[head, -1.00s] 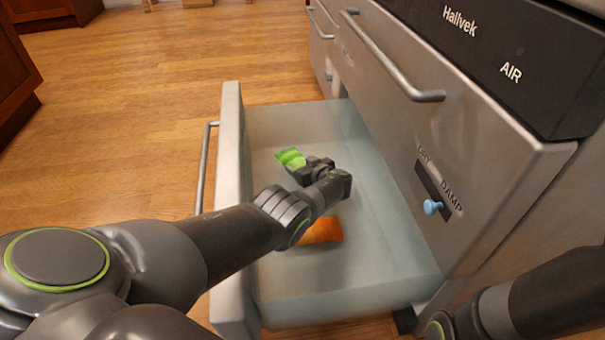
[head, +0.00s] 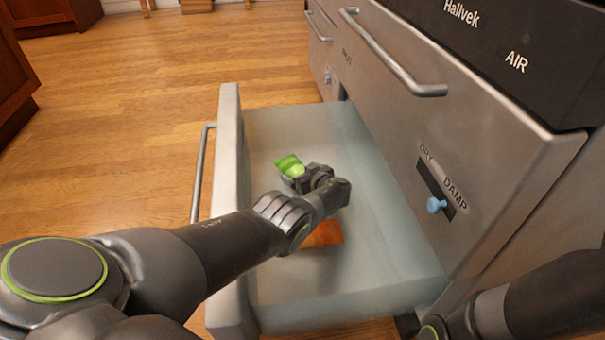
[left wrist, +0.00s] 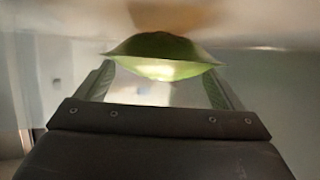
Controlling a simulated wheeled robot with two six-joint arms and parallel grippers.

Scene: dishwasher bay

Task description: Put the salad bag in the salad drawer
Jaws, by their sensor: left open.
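The green salad bag (head: 289,166) is inside the pulled-out drawer (head: 290,313), towards its far end. My left gripper (head: 298,178) is down inside the drawer, close beside the bag. In the left wrist view the bag (left wrist: 160,55) lies across the tips of the two open fingers. I cannot tell whether the bag rests on the drawer floor or touches a finger. My right forearm shows at the lower right, with its gripper out of view.
An orange packet (head: 325,234) lies in the drawer, partly under my left arm. A blue DRY/DAMP slider knob (head: 436,205) is on the steel front to the right. The drawer's handle (head: 201,165) faces left over open wooden floor.

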